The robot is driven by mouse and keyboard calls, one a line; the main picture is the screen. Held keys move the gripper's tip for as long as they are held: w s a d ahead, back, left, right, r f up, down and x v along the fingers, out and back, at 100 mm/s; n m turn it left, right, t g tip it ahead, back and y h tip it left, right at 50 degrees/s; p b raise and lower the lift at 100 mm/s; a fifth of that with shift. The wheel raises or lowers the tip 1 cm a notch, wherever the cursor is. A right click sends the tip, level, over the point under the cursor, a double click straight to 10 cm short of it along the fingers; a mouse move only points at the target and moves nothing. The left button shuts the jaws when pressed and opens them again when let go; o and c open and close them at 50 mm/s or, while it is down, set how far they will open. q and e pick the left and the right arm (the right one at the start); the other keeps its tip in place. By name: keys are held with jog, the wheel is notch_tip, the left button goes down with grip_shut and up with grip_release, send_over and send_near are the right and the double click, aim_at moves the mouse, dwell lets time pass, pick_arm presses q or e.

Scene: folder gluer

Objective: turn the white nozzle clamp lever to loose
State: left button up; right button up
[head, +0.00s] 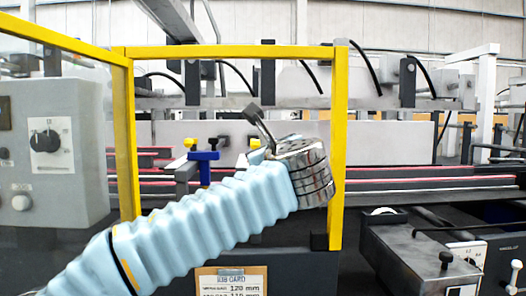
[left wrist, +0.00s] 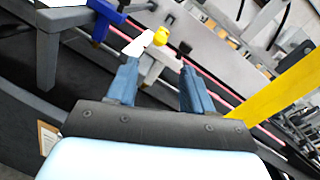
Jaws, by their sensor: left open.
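The white nozzle clamp lever (left wrist: 138,45) shows in the left wrist view beside a yellow knob (left wrist: 160,37), on a pale bracket just past my fingertips. My left gripper (left wrist: 160,68) is open, with its two blue-grey fingers on either side of the bracket and nothing held. I cannot tell whether they touch it. In the head view my left gripper (head: 258,120) is seen side-on at the end of the sleeved arm. There a yellow spot (head: 254,143) shows beside it, and the lever itself is mostly hidden. My right gripper is not in view.
A blue clamp (head: 205,155) stands left of my gripper, also at the top of the left wrist view (left wrist: 105,15). A yellow guard frame (head: 337,150) stands close to my wrist. A grey control box (head: 50,185) is at left. Red-edged rails (head: 420,180) run behind.

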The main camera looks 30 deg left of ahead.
aim_at(256, 145)
pick_arm(q)
jog(key=p+x, duration=0.2)
jog(key=x, duration=1.1)
jog(key=shift+w+a, duration=0.15)
jog(key=shift+w, duration=0.15)
grip_shut()
